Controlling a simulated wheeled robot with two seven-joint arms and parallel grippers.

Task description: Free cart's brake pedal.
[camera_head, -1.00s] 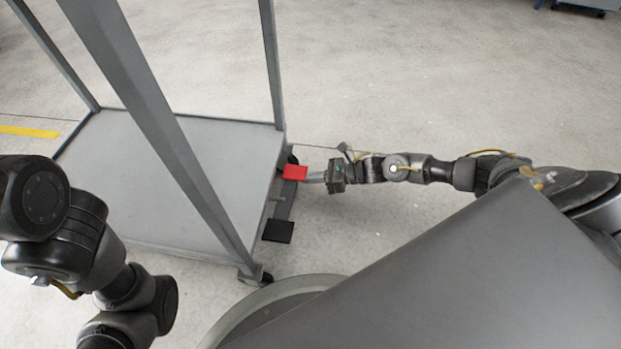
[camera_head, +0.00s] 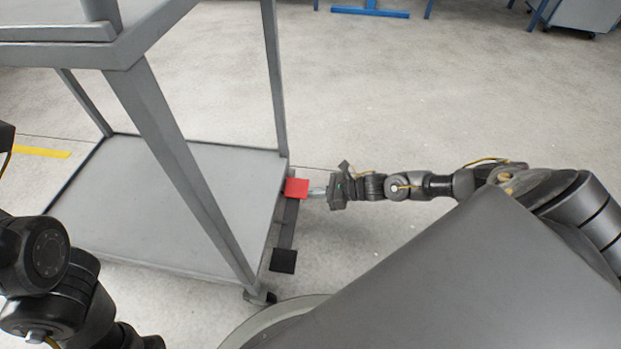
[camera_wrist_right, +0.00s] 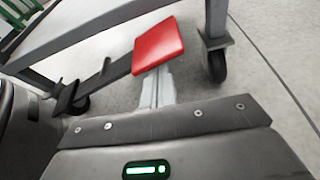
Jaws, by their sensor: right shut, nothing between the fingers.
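The cart (camera_head: 230,165) is a grey frame with a low shelf. On its right side a dark bar carries a red pedal pad (camera_head: 297,188) at the far end and a black pedal pad (camera_head: 283,260) at the near end. My right gripper (camera_head: 314,191) is shut and empty, with its fingertips at the red pad's right edge. In the right wrist view the shut fingers (camera_wrist_right: 155,88) reach to the red pad (camera_wrist_right: 158,46), which hides their tips; contact is unclear. The black pad (camera_wrist_right: 66,97) shows at the left there. My left gripper is out of frame.
A caster wheel (camera_wrist_right: 217,65) stands beside the red pad in the right wrist view. A near caster (camera_head: 262,297) sits under the cart's corner post. Open concrete floor (camera_head: 420,100) lies right of and behind the cart. Blue-legged furniture (camera_head: 370,10) stands far back.

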